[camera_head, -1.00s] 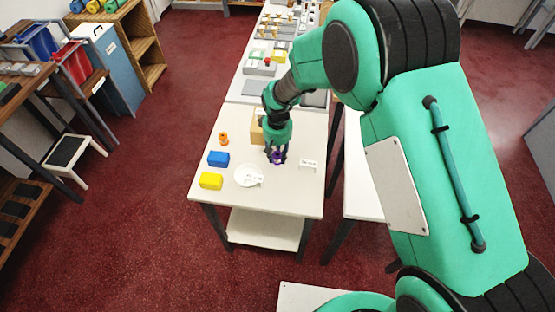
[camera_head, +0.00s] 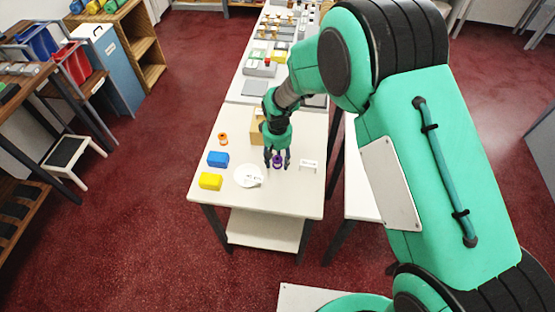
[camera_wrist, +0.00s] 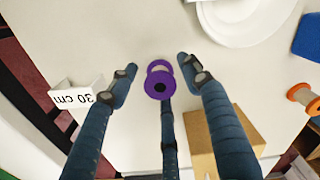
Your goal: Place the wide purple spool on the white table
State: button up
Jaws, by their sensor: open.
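The purple spool (camera_head: 278,161) is on the white table (camera_head: 270,200). In the wrist view the purple spool (camera_wrist: 159,82) shows two round flanges and a dark hub hole, apart from the fingers. My gripper (camera_head: 277,164) is just above the table around the spool. In the wrist view my gripper (camera_wrist: 157,70) is open, its fingers spread left and right of the spool with a third finger below it in the picture. Nothing is held.
A white plate (camera_head: 243,177) lies left of the spool, a "30 cm" sign (camera_head: 308,166) right of it. A cardboard box (camera_head: 257,125) stands behind. Blue (camera_head: 218,159) and yellow (camera_head: 210,181) blocks and an orange spool (camera_head: 223,139) are at the left. The front table strip is clear.

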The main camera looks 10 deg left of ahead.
aim_at(278, 159)
jog(key=shift+r, duration=0.1)
notch_tip(278, 159, up, 12)
jog(key=p, duration=0.2)
dwell(0.5)
dwell(0.8)
jog(key=s+d+r+m+t, duration=0.15)
jog(key=s+d+r, duration=0.25)
jog(key=d+r, duration=0.65)
jog(key=s+d+r+m+t, duration=0.15)
jog(key=s+d+r, duration=0.5)
jog(key=r, duration=0.75)
jog(key=s+d+r+m+t, duration=0.1)
jog(key=s+d+r, duration=0.2)
jog(key=s+d, duration=0.4)
jog(key=s+d+r+m+t, duration=0.1)
jog(key=s+d+r+m, duration=0.1)
jog(key=s+d+r, duration=0.2)
jog(key=s+d, duration=0.3)
jog(key=s, duration=0.4)
jog(key=shift+m+t, duration=0.3)
